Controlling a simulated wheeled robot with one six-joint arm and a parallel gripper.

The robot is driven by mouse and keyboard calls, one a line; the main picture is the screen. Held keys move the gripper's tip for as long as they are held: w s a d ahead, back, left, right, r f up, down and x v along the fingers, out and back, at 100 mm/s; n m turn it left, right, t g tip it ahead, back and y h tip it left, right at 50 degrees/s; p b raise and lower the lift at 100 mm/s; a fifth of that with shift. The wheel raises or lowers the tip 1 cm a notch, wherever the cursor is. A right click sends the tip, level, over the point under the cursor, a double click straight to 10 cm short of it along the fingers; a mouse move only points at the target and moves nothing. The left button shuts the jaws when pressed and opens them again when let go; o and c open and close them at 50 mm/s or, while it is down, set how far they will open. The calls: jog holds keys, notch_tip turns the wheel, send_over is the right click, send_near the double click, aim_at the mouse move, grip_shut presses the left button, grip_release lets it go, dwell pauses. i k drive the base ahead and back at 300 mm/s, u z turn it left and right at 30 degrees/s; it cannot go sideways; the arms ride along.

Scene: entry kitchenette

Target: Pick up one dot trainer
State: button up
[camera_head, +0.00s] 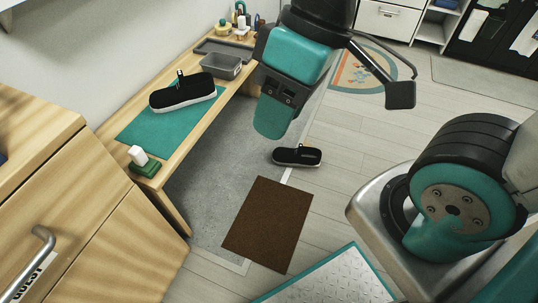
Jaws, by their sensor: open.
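A black trainer with a white sole (182,95) lies on a teal mat (163,127) on the wooden bench at the left. A second black trainer with a pale sole (297,156) lies on the floor beyond the brown doormat. I cannot make out a dot on either. My gripper (338,106) is at the upper middle, open, with nothing seen in it. In the picture it is above the floor trainer and to the right of the bench trainer. A teal part of my arm covers some of the floor behind it.
A brown doormat (268,224) lies on the floor. On the bench are a grey bin (222,66), a dark tray, bottles, and a green brush-like thing with a white top (143,163). A wooden cabinet (60,200) fills the left. Pale floor at the right centre is clear.

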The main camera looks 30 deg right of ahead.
aim_at(297, 153)
jog(key=i, duration=0.95)
jog(key=z, duration=0.55)
